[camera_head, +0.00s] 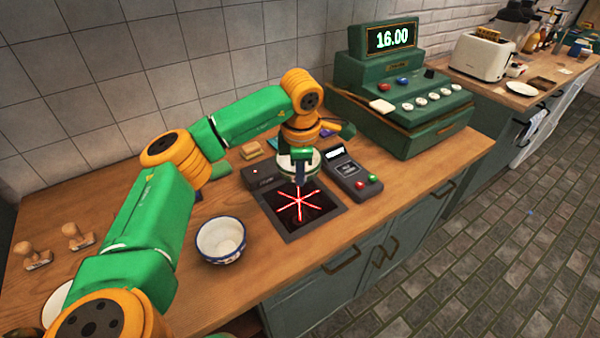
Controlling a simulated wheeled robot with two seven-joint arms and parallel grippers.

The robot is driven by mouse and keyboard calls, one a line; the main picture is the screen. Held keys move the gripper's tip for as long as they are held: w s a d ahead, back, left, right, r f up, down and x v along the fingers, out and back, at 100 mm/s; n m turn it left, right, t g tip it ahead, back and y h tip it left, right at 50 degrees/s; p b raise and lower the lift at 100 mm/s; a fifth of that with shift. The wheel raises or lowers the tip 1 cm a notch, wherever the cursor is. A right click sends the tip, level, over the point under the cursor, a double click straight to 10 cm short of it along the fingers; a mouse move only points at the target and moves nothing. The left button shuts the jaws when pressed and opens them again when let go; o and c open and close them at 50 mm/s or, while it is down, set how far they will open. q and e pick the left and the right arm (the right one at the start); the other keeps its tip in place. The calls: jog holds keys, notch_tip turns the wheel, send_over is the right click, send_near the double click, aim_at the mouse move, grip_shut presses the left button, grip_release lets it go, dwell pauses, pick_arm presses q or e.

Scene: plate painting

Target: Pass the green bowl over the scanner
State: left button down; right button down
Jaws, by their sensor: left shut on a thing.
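The green bowl (311,163), pale with a green rim, is at the back edge of the scanner, partly hidden by my left gripper (299,178). My left gripper points down and is shut on this bowl. The scanner (318,222) is a dark glass plate in a grey frame, with a red star of light lines on it. The bowl appears above the scanner's far part; its exact height is hard to tell. My right gripper is not in view.
A white bowl with a blue rim (221,240) stands left of the scanner. A card terminal (351,174) stands to its right, and a green cash register (405,112) reading 16.00 behind. Two wooden stamps (78,237) are at left. The counter's front edge is close to the scanner.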

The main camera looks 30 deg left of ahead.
pick_arm(q)
jog(key=shift+r, duration=0.1)
notch_tip(320, 180, up, 5)
jog(key=p, duration=0.5)
jog(key=shift+r, duration=0.1)
jog(key=shift+f, duration=0.2)
jog(key=shift+d+b, duration=0.1)
jog(key=shift+b, duration=0.2)
dwell(0.7)
